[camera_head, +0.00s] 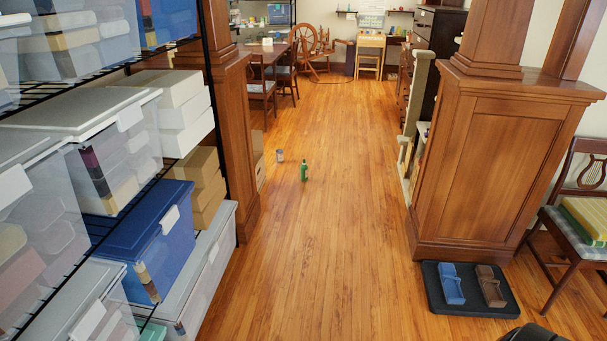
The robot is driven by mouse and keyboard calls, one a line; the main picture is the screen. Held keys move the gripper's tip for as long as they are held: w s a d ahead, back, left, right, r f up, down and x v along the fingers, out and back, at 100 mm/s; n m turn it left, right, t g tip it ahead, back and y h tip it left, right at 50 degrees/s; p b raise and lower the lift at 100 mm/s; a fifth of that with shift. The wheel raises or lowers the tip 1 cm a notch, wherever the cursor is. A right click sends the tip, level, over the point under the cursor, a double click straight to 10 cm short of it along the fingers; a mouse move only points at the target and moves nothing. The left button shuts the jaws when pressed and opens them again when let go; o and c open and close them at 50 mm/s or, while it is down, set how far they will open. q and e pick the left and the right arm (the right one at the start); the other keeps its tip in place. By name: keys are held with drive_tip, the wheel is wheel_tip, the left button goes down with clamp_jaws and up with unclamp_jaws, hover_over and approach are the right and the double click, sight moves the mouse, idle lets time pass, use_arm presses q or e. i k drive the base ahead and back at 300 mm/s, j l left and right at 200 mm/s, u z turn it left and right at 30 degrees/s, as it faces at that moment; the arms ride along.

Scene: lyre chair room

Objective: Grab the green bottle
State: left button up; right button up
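A small green bottle (304,171) stands upright on the wooden floor, a little left of the picture's middle and some way ahead. A small can-like object (280,156) stands just behind it to the left, apart from it. Neither of my grippers shows in the head view. A dark rounded shape at the bottom right edge is too cut off to identify.
Shelves with storage bins (140,240) line the left. A wooden pillar (500,160) stands right, with a black tray (436,305) at its foot and a chair (570,220) beyond. The floor (330,250) between is clear. A table (262,54) stands farther back.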

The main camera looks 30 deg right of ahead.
sight(304, 168)
drive_tip(key=i+l+z, duration=0.6)
drive_tip(key=i+l, duration=0.2)
drive_tip(key=i+l+z, duration=0.3)
drive_tip(key=i, duration=0.25)
drive_tip(key=i+l+z, duration=0.1)
drive_tip(key=i+z, duration=0.15)
drive_tip(key=i, duration=0.2)
drive_tip(key=i+z, duration=0.3)
drive_tip(key=i, duration=1.3)
drive_tip(key=i+l, duration=0.1)
drive_tip(key=i, duration=1)
drive_tip(key=j+u, duration=0.05)
